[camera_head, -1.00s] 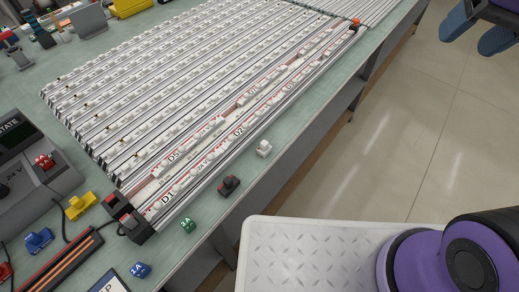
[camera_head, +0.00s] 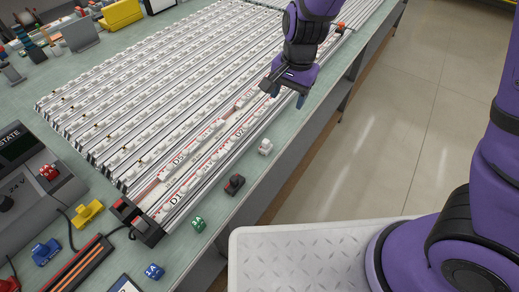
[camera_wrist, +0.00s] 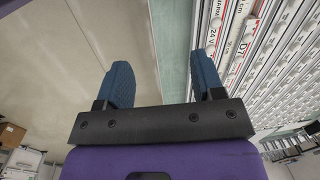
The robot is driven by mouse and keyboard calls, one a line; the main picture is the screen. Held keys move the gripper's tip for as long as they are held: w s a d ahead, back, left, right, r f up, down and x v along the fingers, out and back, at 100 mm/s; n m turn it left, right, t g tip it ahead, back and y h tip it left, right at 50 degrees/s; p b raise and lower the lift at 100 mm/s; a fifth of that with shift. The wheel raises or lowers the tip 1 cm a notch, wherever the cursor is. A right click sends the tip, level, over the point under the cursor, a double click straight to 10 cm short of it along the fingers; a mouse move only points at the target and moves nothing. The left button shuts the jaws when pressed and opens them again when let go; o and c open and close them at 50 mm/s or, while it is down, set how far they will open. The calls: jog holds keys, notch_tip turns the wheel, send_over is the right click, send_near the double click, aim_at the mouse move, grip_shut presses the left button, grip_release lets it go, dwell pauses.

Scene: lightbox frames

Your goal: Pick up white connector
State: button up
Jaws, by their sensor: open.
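The white connector (camera_head: 265,147) lies on the green bench top near its front edge, beside the lightbox frame, in the head view. I cannot make it out in the wrist view. My gripper (camera_head: 287,97) is above the front edge of the bench, up and right of the white connector and apart from it. In the wrist view my gripper (camera_wrist: 163,85) has its two blue fingers spread with nothing between them; the bench edge and floor show beyond.
A black-and-red connector (camera_head: 234,185), a green one (camera_head: 198,223) and a blue one (camera_head: 154,271) lie along the bench edge. The lightbox panel (camera_head: 170,110) with rows of white modules fills the bench. A grey control box (camera_head: 35,175) stands left. A white ridged platform (camera_head: 300,262) is in front.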

jog(key=m+h, duration=0.1)
send_over(266, 141)
jog(key=f, duration=0.7)
jog(key=shift+w+d+f, duration=0.25)
jog(key=shift+w+d, duration=0.05)
jog(key=shift+d, duration=0.05)
notch_tip(266, 141, down, 5)
jog(key=shift+a+f, duration=0.1)
jog(key=shift+f, duration=0.1)
jog(key=shift+s+a+f, duration=0.15)
jog(key=shift+f, duration=1.15)
jog(key=shift+s+a+f, duration=0.1)
jog(key=shift+f, duration=1.2)
jog(key=c, duration=1)
